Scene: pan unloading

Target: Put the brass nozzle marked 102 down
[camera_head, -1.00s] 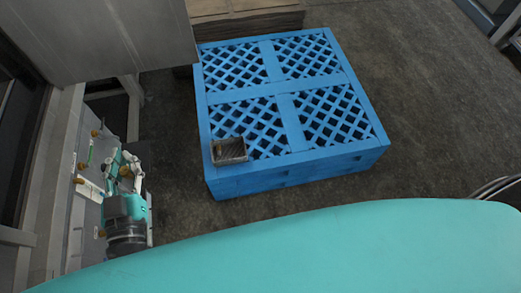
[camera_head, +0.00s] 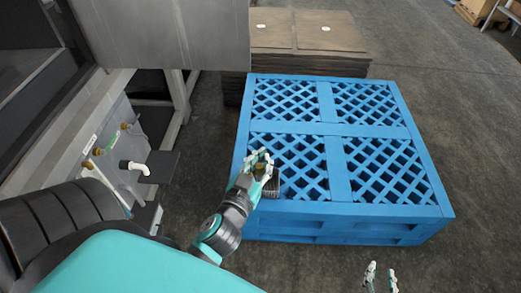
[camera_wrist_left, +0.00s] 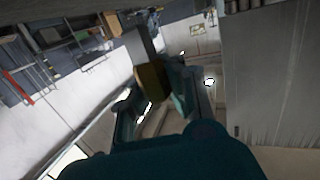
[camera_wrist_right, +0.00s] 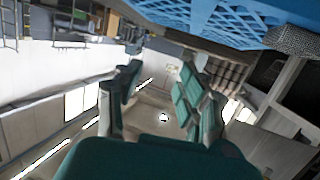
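My left gripper (camera_head: 262,163) is over the near left corner of the blue pallet (camera_head: 335,165), at a small grey tray (camera_head: 272,190). It is shut on a brass nozzle (camera_head: 259,173), which also shows between the fingers in the left wrist view (camera_wrist_left: 152,82). The gripper hides part of the tray. I cannot tell whether the nozzle touches the tray, and no 102 mark is legible. My right gripper (camera_head: 379,277) is low in front of the pallet, open and empty; its spread fingers show in the right wrist view (camera_wrist_right: 158,100).
A panel at the left carries other brass-coloured fittings (camera_head: 98,151) and a white elbow pipe (camera_head: 135,167). A grey metal cabinet (camera_head: 165,35) stands at the back left. Stacked brown sheets (camera_head: 305,35) lie behind the pallet. The floor (camera_head: 450,110) right of it is clear.

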